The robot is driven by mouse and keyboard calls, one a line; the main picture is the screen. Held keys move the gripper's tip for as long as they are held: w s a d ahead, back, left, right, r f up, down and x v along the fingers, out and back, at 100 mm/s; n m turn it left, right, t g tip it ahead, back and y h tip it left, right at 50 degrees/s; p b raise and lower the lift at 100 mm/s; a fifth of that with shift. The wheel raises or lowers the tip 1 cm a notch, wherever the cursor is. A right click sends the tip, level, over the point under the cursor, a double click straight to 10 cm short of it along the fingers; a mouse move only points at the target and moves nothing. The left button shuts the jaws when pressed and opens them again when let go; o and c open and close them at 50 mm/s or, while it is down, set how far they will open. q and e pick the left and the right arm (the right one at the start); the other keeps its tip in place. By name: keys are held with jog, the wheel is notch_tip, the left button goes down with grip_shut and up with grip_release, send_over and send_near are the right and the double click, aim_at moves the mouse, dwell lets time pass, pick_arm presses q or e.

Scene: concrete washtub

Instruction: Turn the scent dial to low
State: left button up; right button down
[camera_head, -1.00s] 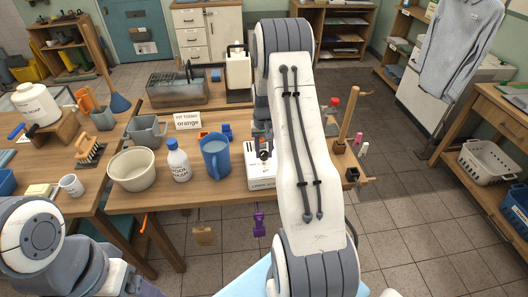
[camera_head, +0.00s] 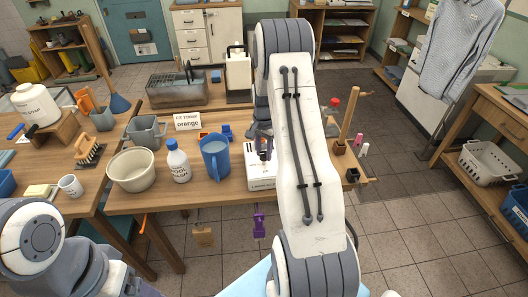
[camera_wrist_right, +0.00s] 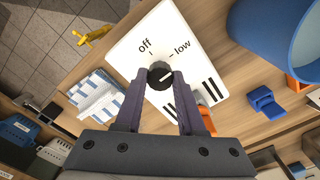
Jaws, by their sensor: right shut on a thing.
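The scent dial is a small black knob (camera_wrist_right: 160,73) on a white panel (camera_wrist_right: 157,28) printed "off" and "low" in the right wrist view. My right gripper (camera_wrist_right: 159,77) is shut on the knob, one finger on each side. A pale line shows on the knob near the right finger, clear of the printed "low"; its exact setting is hard to tell. In the head view the white box (camera_head: 262,182) stands near the table's front edge, partly behind my right arm, with my right gripper (camera_head: 263,152) over it. My left gripper is out of view; only my left arm shows.
A blue jug (camera_head: 215,160) stands close left of the box, with a white bottle (camera_head: 178,163) and a cream bowl (camera_head: 132,169) beyond. Small blue blocks (camera_wrist_right: 265,101) lie near the panel. A wooden post (camera_head: 348,118) rises at right.

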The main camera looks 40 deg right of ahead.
aim_at(264, 153)
dwell(0.5)
jog(key=c, duration=0.5)
grip_release()
notch_tip(264, 153, up, 10)
jog(key=b, duration=0.2)
jog(key=shift+r, duration=0.25)
